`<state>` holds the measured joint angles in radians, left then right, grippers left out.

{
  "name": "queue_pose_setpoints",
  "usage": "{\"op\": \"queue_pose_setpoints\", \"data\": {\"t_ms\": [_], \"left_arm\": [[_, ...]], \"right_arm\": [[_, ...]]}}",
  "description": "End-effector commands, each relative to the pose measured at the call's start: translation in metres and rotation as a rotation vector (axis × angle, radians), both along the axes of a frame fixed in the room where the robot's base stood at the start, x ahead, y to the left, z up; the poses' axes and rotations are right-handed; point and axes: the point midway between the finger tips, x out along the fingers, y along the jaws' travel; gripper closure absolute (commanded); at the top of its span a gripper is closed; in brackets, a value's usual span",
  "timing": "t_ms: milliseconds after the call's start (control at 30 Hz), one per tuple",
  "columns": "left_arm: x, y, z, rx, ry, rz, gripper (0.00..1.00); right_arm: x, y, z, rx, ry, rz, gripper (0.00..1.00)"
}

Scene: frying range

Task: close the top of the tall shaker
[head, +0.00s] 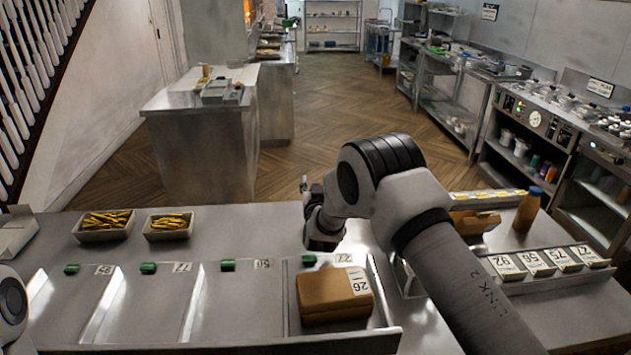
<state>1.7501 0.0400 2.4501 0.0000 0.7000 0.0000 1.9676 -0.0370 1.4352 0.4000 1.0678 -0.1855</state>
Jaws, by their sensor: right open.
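The likely tall shaker is an orange-brown bottle (527,211) with a blue top, upright at the right of the counter. It is too small to tell whether its top is open or shut. My right gripper (308,192) is open above the middle of the counter, partly hidden by its own wrist. It is well to the left of the shaker and apart from it. Of my left arm only a rounded link shows at the left edge; its gripper is out of view.
A brown box (332,297) labelled 26 lies in the right bay of the metal counter (255,225). Two trays of fries (103,225) (168,226) stand at the back left. A rack with number cards (545,278) is in front of the shaker. The middle back of the counter is clear.

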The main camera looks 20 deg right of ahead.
Motion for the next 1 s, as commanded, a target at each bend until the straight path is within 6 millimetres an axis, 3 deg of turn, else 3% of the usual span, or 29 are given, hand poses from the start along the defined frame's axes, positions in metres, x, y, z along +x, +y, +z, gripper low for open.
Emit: {"op": "queue_pose_setpoints", "data": {"t_ms": [100,133,233,267,1000], "left_arm": [[0.0000,0.0000,-0.0007,0.000,0.000,0.000,0.60],[0.0000,0.0000,-0.0007,0.000,0.000,0.000,0.60],[0.0000,0.0000,-0.0007,0.000,0.000,0.000,0.60],[0.0000,0.0000,-0.0007,0.000,0.000,0.000,0.60],[-0.0001,0.0000,0.0010,0.000,0.000,0.000,0.60]], "right_arm": [[-0.0002,0.0002,-0.0003,0.000,0.000,0.000,0.54],[-0.0002,0.0002,-0.0002,0.000,0.000,0.000,0.61],[-0.0002,0.0003,-0.0001,0.000,-0.001,0.000,0.97],[-0.0002,0.0003,0.0000,0.000,-0.001,0.000,1.00],[0.0024,-0.0006,0.0017,0.011,0.035,0.000,1.00]]}}
